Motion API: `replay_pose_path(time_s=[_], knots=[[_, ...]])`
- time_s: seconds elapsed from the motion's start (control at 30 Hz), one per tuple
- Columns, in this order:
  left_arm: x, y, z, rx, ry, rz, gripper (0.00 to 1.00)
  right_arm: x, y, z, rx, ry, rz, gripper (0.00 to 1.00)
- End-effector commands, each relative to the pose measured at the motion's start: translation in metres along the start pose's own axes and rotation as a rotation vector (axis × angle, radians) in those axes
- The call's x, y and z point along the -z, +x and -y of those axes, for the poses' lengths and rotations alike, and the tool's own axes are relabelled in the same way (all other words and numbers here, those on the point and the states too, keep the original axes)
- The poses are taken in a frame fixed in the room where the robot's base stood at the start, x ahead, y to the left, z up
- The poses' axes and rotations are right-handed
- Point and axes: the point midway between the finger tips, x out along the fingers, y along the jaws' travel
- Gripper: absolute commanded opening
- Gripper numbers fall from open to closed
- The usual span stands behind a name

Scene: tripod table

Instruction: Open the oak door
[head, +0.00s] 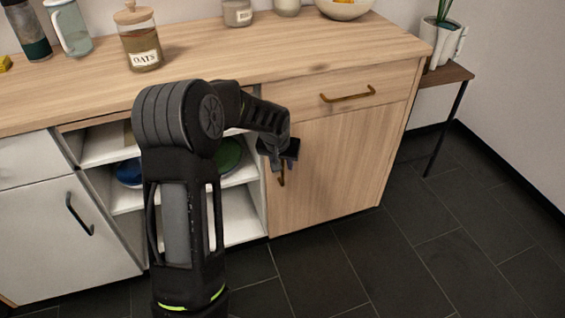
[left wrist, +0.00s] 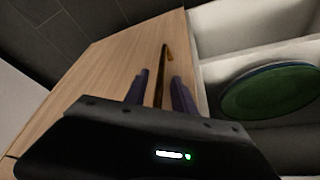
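The oak door (head: 335,165) is closed, at the right end of the cabinet under an oak drawer. Its upright bronze handle (head: 282,178) is near the door's left edge, its upper part hidden by my left gripper (head: 279,158). In the left wrist view the handle (left wrist: 163,62) runs between the two dark fingers of my left gripper (left wrist: 160,76). The fingers are apart, one on each side of the handle, with gaps showing. Whether they touch it cannot be told. The door (left wrist: 115,65) fills the view's middle left. My right gripper is not in view.
Open shelves (head: 240,215) with a green plate (head: 230,155) and a blue plate (head: 129,172) adjoin the door on the left. The drawer handle (head: 347,95) sticks out above. A side table (head: 447,76) with a plant stands right. The dark floor before the door is clear.

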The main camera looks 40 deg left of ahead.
Motion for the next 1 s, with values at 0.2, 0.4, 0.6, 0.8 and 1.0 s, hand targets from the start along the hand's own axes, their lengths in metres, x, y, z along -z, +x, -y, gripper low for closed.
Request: replay_pose_path(time_s=[0.2,0.4,0.6,0.8,1.0], knots=[[0.0001,-0.0003,-0.0001,0.0,0.0,0.0,0.18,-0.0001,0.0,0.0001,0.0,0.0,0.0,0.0],[0.0001,-0.0004,-0.0001,0.0,0.0,0.0,0.01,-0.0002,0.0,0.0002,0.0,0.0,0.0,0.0],[0.0001,-0.0004,-0.0001,0.0,0.0,0.0,0.0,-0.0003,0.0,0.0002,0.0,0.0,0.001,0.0],[0.0001,-0.0005,-0.0001,0.0,0.0,0.0,0.0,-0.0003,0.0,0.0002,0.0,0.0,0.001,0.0],[0.0002,-0.0005,-0.0001,0.0,0.0,0.0,0.0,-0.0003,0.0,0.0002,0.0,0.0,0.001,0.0]])
